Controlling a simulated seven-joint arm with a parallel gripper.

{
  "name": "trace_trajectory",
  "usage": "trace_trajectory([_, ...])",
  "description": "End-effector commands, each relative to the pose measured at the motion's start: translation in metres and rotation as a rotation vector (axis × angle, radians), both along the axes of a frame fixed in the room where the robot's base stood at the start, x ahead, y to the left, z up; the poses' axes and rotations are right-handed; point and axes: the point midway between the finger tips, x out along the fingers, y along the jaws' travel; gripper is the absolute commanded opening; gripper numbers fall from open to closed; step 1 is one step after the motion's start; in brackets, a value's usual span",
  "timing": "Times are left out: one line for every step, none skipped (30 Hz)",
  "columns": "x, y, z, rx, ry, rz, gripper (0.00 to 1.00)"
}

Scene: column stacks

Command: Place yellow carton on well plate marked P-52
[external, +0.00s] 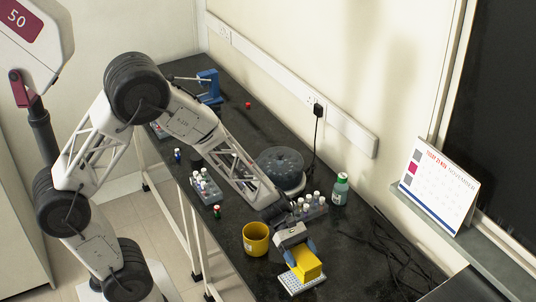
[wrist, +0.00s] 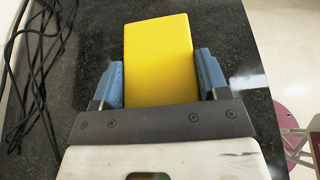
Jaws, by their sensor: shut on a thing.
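The yellow carton (external: 306,264) is between the blue fingers of my gripper (external: 299,256), which is shut on it. In the external view the carton is over a white well plate (external: 290,285), whose front and left parts show below it. I cannot tell whether carton and plate touch, and no P-52 mark is readable. In the wrist view the carton (wrist: 158,60) fills the space between the two blue fingertips of my gripper (wrist: 160,80); the plate is hidden there.
A yellow cup (external: 256,239) stands just left of my gripper. Vial racks (external: 206,187) and (external: 313,207), a green-labelled bottle (external: 341,188) and a dark round device (external: 281,167) stand farther back. Black cables (external: 385,250) lie on the bench at right; the front edge is close.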

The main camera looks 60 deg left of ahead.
Motion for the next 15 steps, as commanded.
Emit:
trace_trajectory([0.0,0.0,-0.006,0.0,0.002,0.001,0.41])
trace_trajectory([0.0,0.0,-0.01,0.0,0.002,0.001,0.41])
trace_trajectory([0.0,0.0,-0.014,0.0,0.001,-0.001,0.41])
trace_trajectory([0.0,0.0,-0.017,0.0,0.001,-0.001,0.41])
trace_trajectory([0.0,0.0,-0.019,0.0,0.001,-0.001,0.41])
trace_trajectory([0.0,0.0,-0.021,0.0,0.001,-0.001,0.41])
trace_trajectory([0.0,0.0,-0.022,0.0,0.0,-0.001,0.41])
trace_trajectory([0.0,0.0,-0.023,0.0,0.0,0.0,0.41])
trace_trajectory([0.0,0.0,-0.023,0.0,0.0,0.0,0.41])
trace_trajectory([0.0,0.0,-0.023,0.0,-0.001,0.0,0.41])
trace_trajectory([0.0,0.0,-0.023,0.0,-0.001,0.0,0.41])
trace_trajectory([0.0,0.0,-0.023,0.0,-0.001,0.0,0.41])
trace_trajectory([0.0,0.0,-0.023,0.0,-0.001,0.0,0.41])
trace_trajectory([0.0,0.0,-0.023,0.0,-0.001,0.0,0.41])
trace_trajectory([0.0,0.0,-0.023,0.0,-0.001,0.0,0.41])
